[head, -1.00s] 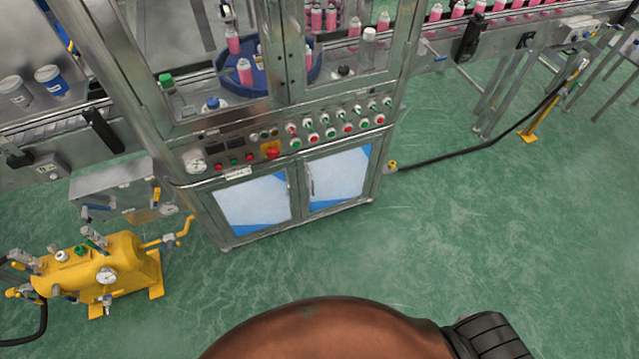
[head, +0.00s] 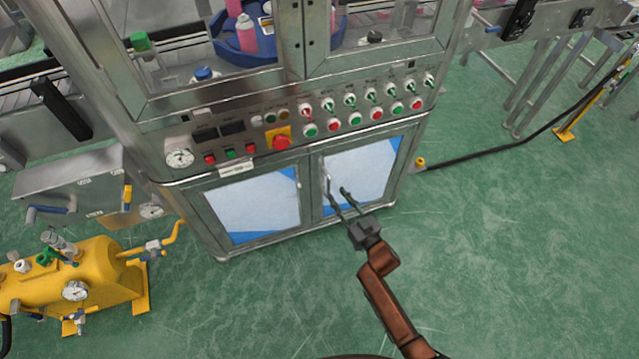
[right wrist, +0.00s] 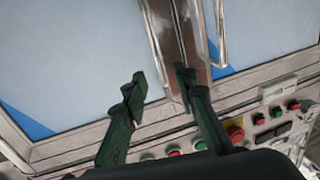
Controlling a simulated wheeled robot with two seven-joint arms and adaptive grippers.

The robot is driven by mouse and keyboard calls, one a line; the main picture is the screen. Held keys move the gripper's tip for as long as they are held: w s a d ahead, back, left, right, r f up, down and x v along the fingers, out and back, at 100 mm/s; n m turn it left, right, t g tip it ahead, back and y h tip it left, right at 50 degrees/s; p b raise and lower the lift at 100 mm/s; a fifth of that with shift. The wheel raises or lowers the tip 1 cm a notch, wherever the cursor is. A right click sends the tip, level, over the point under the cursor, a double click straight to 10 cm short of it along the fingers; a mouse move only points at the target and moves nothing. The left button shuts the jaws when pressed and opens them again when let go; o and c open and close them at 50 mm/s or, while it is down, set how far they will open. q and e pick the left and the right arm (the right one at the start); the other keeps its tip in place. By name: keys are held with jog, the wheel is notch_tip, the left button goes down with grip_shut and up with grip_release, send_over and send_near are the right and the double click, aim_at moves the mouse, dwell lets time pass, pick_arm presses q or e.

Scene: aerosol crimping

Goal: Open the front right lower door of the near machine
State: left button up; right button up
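The lower right door (head: 365,170) of the near machine is closed, a metal frame around a pale panel with blue corners. Its upright bar handle (head: 327,186) is near its left edge, by the middle post. My right gripper (head: 336,190) is open in front of this door, close to the handle. In the right wrist view, turned upside down, its two dark fingers (right wrist: 160,82) are apart with nothing between their pads. The handle (right wrist: 157,45) shows just beyond the fingertips; I cannot tell whether they touch it. My left gripper is not in view.
The closed lower left door (head: 252,205) is beside it. A control panel (head: 225,150) with buttons and a red stop knob is above the doors. A yellow tank (head: 75,280) stands at left. A black hose (head: 490,155) runs right. The green floor in front is clear.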

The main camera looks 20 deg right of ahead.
aim_at(329, 184)
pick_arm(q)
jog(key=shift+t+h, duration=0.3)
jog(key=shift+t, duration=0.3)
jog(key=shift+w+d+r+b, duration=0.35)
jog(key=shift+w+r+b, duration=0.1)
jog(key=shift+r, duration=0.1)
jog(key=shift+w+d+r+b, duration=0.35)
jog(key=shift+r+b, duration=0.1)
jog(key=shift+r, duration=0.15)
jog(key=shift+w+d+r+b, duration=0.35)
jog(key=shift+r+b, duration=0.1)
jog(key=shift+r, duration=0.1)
pick_arm(e)
jog(key=shift+x, duration=3.5)
jog(key=shift+f, duration=0.1)
jog(key=shift+c, duration=0.3)
grip_shut()
